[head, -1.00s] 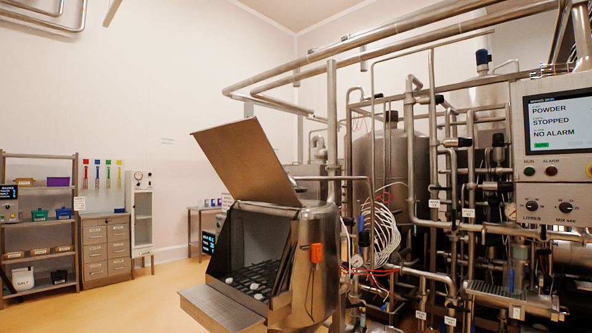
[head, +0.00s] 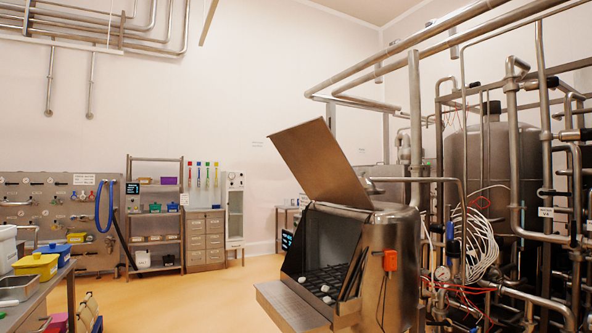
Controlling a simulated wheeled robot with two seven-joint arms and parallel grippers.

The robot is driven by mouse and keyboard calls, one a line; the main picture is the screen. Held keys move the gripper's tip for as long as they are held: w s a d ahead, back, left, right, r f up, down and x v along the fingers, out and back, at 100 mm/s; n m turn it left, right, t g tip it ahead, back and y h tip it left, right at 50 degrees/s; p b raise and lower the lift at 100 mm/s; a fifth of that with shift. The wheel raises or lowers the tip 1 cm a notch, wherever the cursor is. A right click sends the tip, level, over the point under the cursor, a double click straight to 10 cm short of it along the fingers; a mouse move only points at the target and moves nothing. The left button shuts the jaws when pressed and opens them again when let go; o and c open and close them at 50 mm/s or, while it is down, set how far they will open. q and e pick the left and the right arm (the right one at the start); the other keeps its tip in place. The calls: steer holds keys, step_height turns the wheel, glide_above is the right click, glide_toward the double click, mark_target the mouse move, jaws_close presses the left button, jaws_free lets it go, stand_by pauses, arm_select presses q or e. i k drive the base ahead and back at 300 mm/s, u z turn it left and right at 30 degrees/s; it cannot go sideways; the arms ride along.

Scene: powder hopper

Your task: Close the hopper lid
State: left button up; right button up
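The powder hopper (head: 398,240) stands right of centre in the head view, a steel body with an open front. Its flat steel lid (head: 322,165) is raised and tilted, joined near the top rear of the opening. Inside is a dark grid (head: 328,278) with a few white lumps on it. A steel shelf (head: 285,304) juts out at the hopper's front. An orange device (head: 390,261) hangs on its side. Neither of my grippers is in view.
Pipes and tanks (head: 483,165) crowd the right side behind the hopper. A bench (head: 36,300) with a yellow bin (head: 36,266) stands at the near left. Shelving (head: 155,210) and a drawer cabinet (head: 205,238) line the back wall. The floor (head: 200,295) between is clear.

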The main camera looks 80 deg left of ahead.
mark_target(310, 149)
steer(key=u, duration=0.6)
steer(key=i, duration=2.1)
steer(key=u, duration=1.65)
steer(key=i, duration=1.1)
steer(key=u, duration=1.3)
steer(key=i, duration=0.2)
steer(key=u, duration=0.1)
